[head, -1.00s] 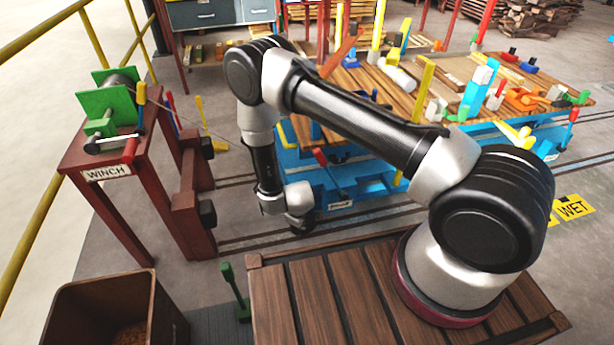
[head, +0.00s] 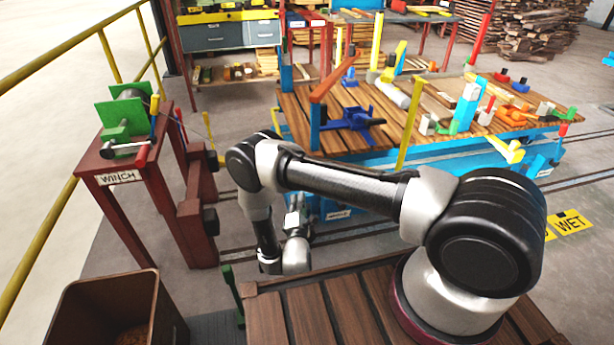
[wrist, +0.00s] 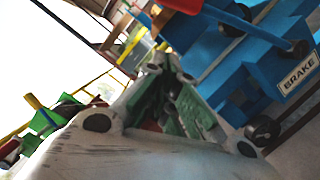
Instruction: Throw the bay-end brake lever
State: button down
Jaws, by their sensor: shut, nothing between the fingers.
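A blue housing (wrist: 262,70) with a BRAKE label (wrist: 298,75) fills the upper right of the wrist view. A blue rod (wrist: 240,22) runs from it to a red handle (wrist: 183,4) at the top edge, which is partly cut off. In the head view the label (head: 338,214) shows on the cart's near side, and my forearm hides the lever. My gripper (wrist: 158,68) is shut and empty, its fingertips below and left of the red handle, apparently apart from it. In the head view my gripper (head: 297,203) points up beside the cart's near left end.
The blue cart (head: 380,158) carries a plank deck with clamps and coloured levers. Another red-tipped lever (head: 563,130) stands at its right end. A red winch stand (head: 120,172) is at left, with a brown bin (head: 105,290) in front. Yellow railing (head: 60,38) bounds the left.

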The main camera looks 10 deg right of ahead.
jog(key=w+d+r, duration=0.2)
jog(key=w+d, duration=0.4)
jog(key=w, duration=0.3)
jog(key=shift+w+r, duration=0.35)
